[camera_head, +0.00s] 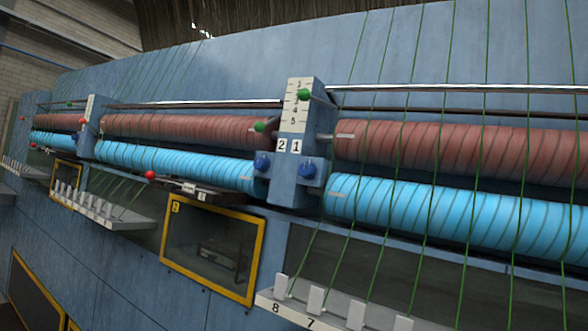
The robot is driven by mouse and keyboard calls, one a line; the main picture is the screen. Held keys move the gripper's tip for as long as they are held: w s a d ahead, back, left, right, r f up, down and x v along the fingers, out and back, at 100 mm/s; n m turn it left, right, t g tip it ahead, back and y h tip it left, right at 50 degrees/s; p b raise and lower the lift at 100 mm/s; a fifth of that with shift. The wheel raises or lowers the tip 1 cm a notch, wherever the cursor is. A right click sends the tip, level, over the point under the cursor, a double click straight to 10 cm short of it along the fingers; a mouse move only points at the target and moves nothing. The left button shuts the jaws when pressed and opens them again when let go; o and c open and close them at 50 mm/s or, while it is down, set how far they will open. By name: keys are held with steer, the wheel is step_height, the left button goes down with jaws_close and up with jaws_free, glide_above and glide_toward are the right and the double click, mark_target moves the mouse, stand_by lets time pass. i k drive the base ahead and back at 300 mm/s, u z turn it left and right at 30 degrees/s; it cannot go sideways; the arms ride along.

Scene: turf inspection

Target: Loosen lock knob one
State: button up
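A blue bracket post (290,187) stands between the roller sections, with a white numbered scale (297,105) at its top and plates marked 2 and 1 below. A blue knob (308,171) sits under the 1, and another blue knob (263,164) sits under the 2. I take the knob under the 1 to be lock knob one. Whether either knob is tight or loose cannot be told. Two green knobs show by the post, an upper one (303,95) and a lower one (260,127). My gripper is not in view, and nothing visible touches the knobs.
Brown rollers (435,147) and blue rollers (440,215) run along the blue machine. Green strands (424,190) cross in front at right down to a numbered ledge (345,318). A red ball knob (150,175) and yellow-framed window (210,248) lie left.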

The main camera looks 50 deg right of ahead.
mark_target(307, 170)
steer(key=z, duration=0.55)
steer(key=i, duration=1.35)
steer(key=z, duration=0.85)
